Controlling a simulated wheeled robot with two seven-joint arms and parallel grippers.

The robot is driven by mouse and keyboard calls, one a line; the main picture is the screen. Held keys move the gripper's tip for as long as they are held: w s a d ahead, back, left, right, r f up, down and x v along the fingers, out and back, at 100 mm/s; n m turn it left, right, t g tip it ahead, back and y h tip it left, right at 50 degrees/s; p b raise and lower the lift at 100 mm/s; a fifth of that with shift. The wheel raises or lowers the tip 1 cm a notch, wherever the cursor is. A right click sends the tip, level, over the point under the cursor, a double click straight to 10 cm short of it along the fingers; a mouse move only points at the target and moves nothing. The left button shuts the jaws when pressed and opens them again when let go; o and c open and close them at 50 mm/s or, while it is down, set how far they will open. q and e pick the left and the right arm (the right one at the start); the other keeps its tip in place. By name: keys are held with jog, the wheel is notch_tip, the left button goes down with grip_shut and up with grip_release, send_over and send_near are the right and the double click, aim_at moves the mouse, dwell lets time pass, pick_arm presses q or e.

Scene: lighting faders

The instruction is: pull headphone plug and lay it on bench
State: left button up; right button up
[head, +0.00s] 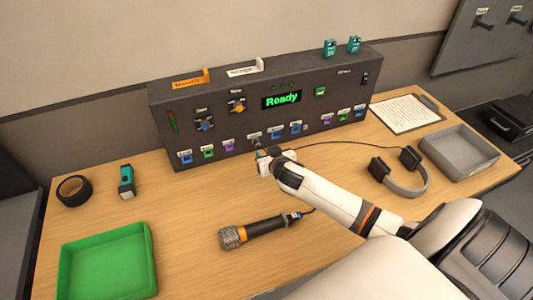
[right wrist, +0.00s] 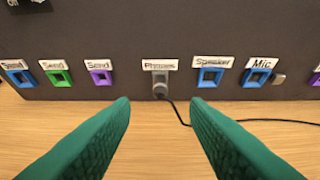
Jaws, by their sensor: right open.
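The headphone plug (right wrist: 160,91) is a dark grey plug seated in the grey socket labelled Phones (right wrist: 160,75) on the front of the dark console (head: 220,104). Its black cable runs right across the bench to the headphones (head: 404,182). My right gripper (head: 266,153) is close in front of the console's lower edge. In the right wrist view its two green fingers (right wrist: 161,104) are open and empty, one to each side of the plug and short of it. The plug is hard to make out in the head view. My left gripper is not in view.
A microphone (head: 262,230) lies on the wooden bench (head: 185,220) near my right arm. A green tray (head: 108,262), black tape roll (head: 73,190) and teal item (head: 127,181) are at left. A grey tray (head: 459,152) and clipboard (head: 405,113) are at right. Speaker (right wrist: 210,76) and Mic (right wrist: 256,76) sockets neighbour Phones.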

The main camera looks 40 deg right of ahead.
aim_at(259, 147)
jog(key=b+x, duration=0.1)
jog(key=x, duration=0.1)
jog(key=b+x, duration=0.2)
jog(key=shift+w+d+f, duration=0.1)
jog(key=shift+w+f, duration=0.05)
jog(key=shift+f, duration=0.25)
jog(key=b+x, duration=0.1)
jog(key=x, duration=0.1)
jog(key=shift+w, duration=0.3)
jog(key=shift+w+d, duration=0.1)
jog(key=shift+w, duration=0.3)
jog(key=shift+c, duration=0.8)
grip_shut()
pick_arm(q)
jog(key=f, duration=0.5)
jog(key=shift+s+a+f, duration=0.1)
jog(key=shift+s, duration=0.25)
pick_arm(e)
jog(key=shift+s, duration=0.1)
